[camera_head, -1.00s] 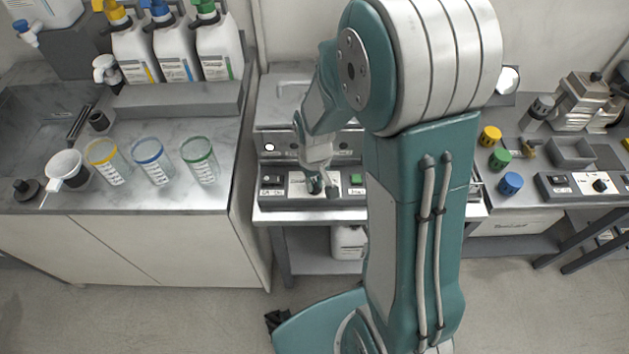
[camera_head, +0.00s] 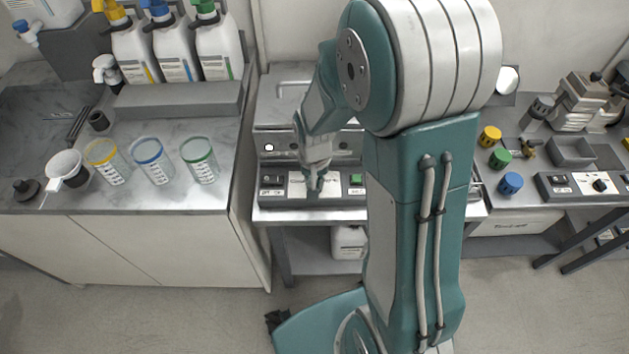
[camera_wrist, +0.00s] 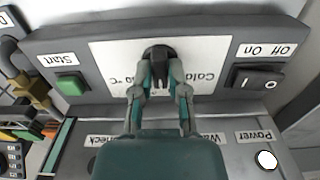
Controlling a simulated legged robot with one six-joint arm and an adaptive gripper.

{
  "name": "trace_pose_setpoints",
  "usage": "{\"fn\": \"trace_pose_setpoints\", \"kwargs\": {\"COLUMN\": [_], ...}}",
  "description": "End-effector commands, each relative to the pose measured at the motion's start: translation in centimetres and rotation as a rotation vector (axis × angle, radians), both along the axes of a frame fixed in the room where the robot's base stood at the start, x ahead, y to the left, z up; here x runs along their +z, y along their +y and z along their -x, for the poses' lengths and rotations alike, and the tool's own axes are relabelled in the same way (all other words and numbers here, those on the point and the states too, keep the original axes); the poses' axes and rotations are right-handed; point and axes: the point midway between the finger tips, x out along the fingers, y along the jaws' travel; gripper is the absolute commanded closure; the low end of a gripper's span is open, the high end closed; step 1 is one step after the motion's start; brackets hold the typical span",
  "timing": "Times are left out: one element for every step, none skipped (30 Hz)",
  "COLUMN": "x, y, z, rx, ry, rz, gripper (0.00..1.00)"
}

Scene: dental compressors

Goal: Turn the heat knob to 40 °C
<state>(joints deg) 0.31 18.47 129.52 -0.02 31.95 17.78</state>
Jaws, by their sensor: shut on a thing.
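The heat knob (camera_wrist: 158,54) is black and sits on a white label plate (camera_wrist: 208,55) in the wrist view, which appears upside down. The plate reads "Cold" on one side and a partly covered "°C" mark on the other. My gripper (camera_wrist: 159,84) is shut on the knob, one finger on each side. In the head view my gripper (camera_head: 316,187) reaches down to the middle of the grey control panel (camera_head: 285,200), and the knob is hidden behind it. The knob's pointer and exact setting cannot be read.
A green Start button (camera_wrist: 70,85) and a black Off/On rocker switch (camera_wrist: 255,80) flank the knob. A panel with a Power label (camera_wrist: 255,136) lies close by. Cups and bottles stand on the left counter (camera_head: 130,195). Another knob panel (camera_head: 590,184) is at the right.

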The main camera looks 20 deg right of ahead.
Motion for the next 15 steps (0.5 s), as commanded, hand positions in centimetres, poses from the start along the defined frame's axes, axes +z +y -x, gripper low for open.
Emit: {"fn": "trace_pose_setpoints", "kwargs": {"x": [-0.12,-0.12,-0.12,-0.12,-0.12,-0.12,-0.12,-0.12,-0.11,-0.1,-0.09,-0.08,-0.07,-0.07,-0.06], "y": [0.05,0.05,0.06,0.06,0.06,0.06,0.06,0.06,0.05,0.05,0.04,0.04,0.03,0.03,0.03], "z": [0.16,0.16,0.17,0.17,0.17,0.17,0.17,0.17,0.15,0.14,0.13,0.11,0.1,0.1,0.09], "rx": [0.0,0.0,0.0,0.001,0.001,0.001,0.001,0.001,0.001,0.001,0.001,0.001,0.001,0.001,0.001], "ry": [0.005,0.005,0.005,0.005,0.006,0.006,0.006,0.006,0.005,0.005,0.004,0.004,0.003,0.003,0.003], "rz": [-0.001,-0.001,-0.001,-0.001,-0.001,-0.001,-0.001,-0.001,-0.001,-0.001,0.0,0.0,0.0,0.0,0.0], "gripper": [1.0,1.0,1.0,1.0,1.0,1.0,0.76,0.62,0.46,0.46,0.46,0.46,0.46,0.46,0.46]}}
